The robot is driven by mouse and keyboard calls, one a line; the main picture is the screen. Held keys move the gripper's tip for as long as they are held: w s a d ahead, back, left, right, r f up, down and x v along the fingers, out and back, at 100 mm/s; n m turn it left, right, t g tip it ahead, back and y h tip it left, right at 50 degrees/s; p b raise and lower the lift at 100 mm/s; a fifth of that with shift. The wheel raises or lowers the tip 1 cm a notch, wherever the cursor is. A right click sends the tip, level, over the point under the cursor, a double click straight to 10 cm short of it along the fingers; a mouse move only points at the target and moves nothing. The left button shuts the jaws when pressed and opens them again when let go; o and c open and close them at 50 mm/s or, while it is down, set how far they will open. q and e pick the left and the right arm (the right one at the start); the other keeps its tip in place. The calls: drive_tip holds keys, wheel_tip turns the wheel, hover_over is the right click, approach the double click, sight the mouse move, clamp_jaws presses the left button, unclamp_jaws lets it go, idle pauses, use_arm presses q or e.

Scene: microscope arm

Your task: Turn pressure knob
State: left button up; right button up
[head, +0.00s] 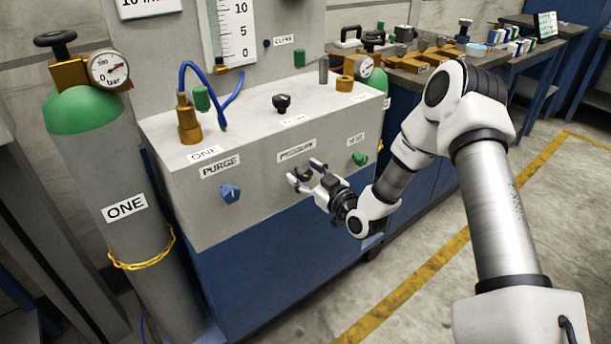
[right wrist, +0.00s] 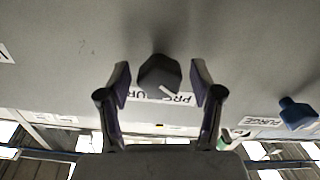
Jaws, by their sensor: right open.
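The dark pressure knob (head: 303,174) sits on the front panel of the grey and blue cabinet, below the label reading PRESSURE (head: 297,149). In the right wrist view the dark faceted knob (right wrist: 158,72) stands between my two fingers, with a gap on each side. My right gripper (head: 305,170) is open in front of the panel, its fingers on either side of the knob; it also shows in the right wrist view (right wrist: 160,82). In the head view the fingers partly hide the knob. My left gripper is not in view.
A blue knob (head: 230,192) under PURGE is to the left and a green knob (head: 360,159) to the right. Another black knob (head: 281,103) is on the cabinet's top. A gas cylinder (head: 120,190) stands at left. Floor lies clear at right.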

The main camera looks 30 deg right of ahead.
drive_tip(key=c, duration=1.1)
drive_tip(key=shift+m, duration=1.1)
drive_tip(key=shift+c, duration=0.2)
drive_tip(key=o, duration=1.1)
drive_tip(key=shift+o, duration=0.2)
drive_tip(key=s, duration=1.2)
drive_tip(key=shift+d, duration=0.45)
